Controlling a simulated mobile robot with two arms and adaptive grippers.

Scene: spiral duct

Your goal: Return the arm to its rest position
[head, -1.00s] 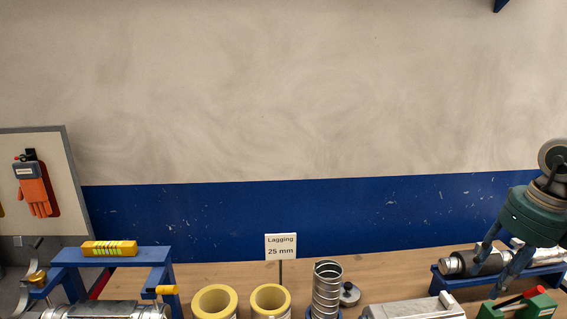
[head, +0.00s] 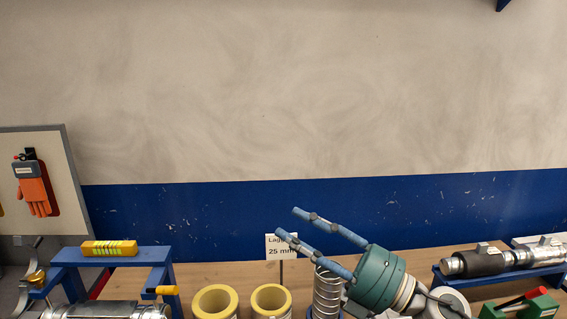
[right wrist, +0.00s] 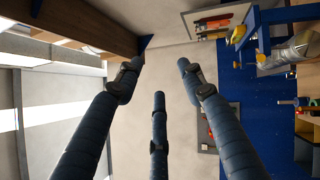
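My right gripper (head: 287,222) is above the bench at the middle right of the head view, its blue fingers pointing up and to the left. In the right wrist view its fingers (right wrist: 160,75) are spread apart with nothing between them. It is open and empty. It partly hides the spiral duct (head: 325,292) and the "Lagging 25 mm" sign (head: 280,242). My left gripper does not show in either view.
Two yellow lagging rings (head: 215,301) stand left of the duct. A blue stand (head: 112,257) with a yellow level (head: 109,248) is at left. A blue rack (head: 500,277) with metal pipe parts is at right.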

